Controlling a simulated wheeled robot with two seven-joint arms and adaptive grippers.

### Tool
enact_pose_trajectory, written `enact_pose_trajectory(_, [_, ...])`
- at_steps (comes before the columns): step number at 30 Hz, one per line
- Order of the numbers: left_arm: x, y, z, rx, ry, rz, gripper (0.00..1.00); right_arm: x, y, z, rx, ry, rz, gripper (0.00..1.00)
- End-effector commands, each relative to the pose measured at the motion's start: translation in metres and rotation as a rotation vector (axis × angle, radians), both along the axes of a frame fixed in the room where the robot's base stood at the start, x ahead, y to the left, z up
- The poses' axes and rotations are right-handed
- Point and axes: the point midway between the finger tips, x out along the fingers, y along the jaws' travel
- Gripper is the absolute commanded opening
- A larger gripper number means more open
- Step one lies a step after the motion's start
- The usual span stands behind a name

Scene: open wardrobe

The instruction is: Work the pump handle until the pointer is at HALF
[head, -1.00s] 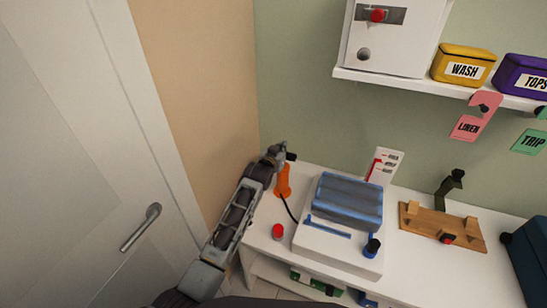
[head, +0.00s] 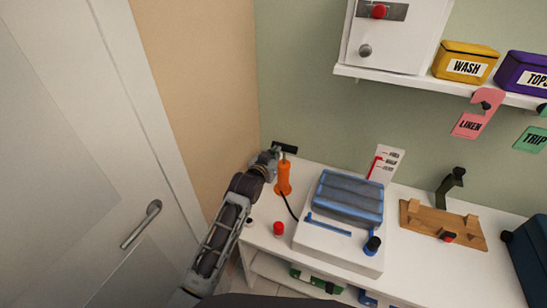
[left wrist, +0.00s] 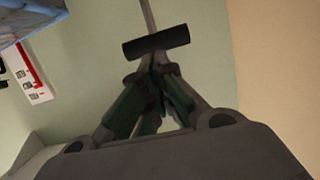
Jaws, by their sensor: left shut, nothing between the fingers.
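The orange pump (head: 283,180) stands upright at the left end of the white counter. Its black crossbar handle (head: 285,147) is raised above the body, with a short length of rod showing. In the left wrist view, the handle (left wrist: 156,40) lies just beyond the fingertips, crosswise to them. My left gripper (head: 274,154) is beside the pump, just left of the rod. Its fingers (left wrist: 159,66) are shut and empty; whether they touch the bar is unclear. The white gauge card (head: 386,164) has a red bar and several labels too small to read. My right gripper is not in view.
A white box with a blue bellows (head: 347,197) is right of the pump, joined by a black hose. A red knob (head: 278,228) is in front. A wooden board (head: 443,222) lies further right. A wall is close on the left, and a shelf is above.

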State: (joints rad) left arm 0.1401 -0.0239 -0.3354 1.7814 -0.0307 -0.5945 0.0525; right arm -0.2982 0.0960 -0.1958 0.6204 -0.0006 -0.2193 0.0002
Motion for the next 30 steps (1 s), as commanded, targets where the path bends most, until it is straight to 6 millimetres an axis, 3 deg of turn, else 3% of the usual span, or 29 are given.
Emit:
enact_pose_trajectory(6, [-0.013,0.004,0.003,0.000,-0.001,0.000,0.00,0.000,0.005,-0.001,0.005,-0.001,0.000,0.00])
enact_pose_trajectory(17, [-0.016,0.005,0.005,0.000,-0.001,0.000,0.00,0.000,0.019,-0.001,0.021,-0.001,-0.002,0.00])
enact_pose_trajectory(30, [-0.016,0.005,0.005,0.000,-0.001,0.000,0.00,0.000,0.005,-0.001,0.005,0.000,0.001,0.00])
